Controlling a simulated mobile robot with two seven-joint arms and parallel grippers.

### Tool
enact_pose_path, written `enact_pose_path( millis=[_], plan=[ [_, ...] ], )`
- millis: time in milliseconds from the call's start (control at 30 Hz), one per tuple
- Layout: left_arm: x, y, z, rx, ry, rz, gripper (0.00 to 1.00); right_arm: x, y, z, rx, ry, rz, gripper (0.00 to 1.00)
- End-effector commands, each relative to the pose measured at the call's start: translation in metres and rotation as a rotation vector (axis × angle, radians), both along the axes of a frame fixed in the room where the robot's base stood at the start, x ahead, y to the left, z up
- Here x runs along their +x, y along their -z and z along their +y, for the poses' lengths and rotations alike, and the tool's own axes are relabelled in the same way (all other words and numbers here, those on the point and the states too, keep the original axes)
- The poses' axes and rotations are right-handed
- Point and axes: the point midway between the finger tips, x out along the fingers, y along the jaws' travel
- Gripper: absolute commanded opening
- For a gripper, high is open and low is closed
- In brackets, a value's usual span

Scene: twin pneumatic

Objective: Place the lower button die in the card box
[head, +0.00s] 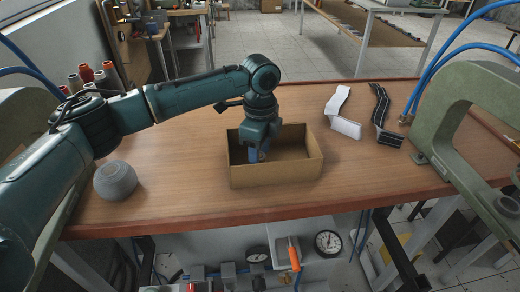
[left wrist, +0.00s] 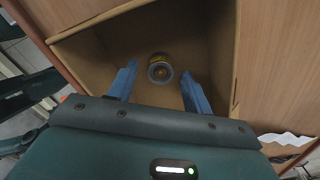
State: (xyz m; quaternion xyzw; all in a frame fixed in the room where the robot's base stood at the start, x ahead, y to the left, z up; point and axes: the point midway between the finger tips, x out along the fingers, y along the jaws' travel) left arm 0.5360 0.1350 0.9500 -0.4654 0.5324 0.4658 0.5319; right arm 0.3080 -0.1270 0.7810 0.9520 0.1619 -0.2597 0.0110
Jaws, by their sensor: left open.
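The card box (head: 275,178) is an open brown carton on the wooden table. My left gripper (head: 258,155) points down into it from above. In the left wrist view the left gripper (left wrist: 160,88) is open, with its two blue fingers apart. A small round grey die (left wrist: 160,68) with a yellowish band and a brassy centre lies inside the box. It is beyond the fingertips and between their lines, with a visible gap on each side. In the head view the die is mostly hidden by the gripper and box wall. My right gripper is not in view.
A grey rounded object with a hole (head: 115,180) stands left of the box. A white bent piece (head: 342,115) and a black one (head: 384,118) lie at the back right. Green press frames (head: 465,105) flank the table. Table right of the box is clear.

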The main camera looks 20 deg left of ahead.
Motion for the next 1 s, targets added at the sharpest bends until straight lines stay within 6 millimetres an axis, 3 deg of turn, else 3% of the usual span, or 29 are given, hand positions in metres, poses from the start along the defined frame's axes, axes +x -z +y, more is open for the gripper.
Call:
enact_pose_path(
  millis=[267, 700, 1000],
  plan=[
    [0.001, -0.012, -0.001, -0.002, 0.001, -0.004, 0.50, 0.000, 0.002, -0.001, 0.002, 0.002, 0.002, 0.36],
    [0.001, -0.100, 0.000, -0.001, 0.000, -0.003, 0.50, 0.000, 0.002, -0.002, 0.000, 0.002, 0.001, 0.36],
    [0.000, -0.123, -0.001, -0.001, 0.000, 0.000, 0.50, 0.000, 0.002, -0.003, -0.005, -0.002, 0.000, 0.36]
  ],
)
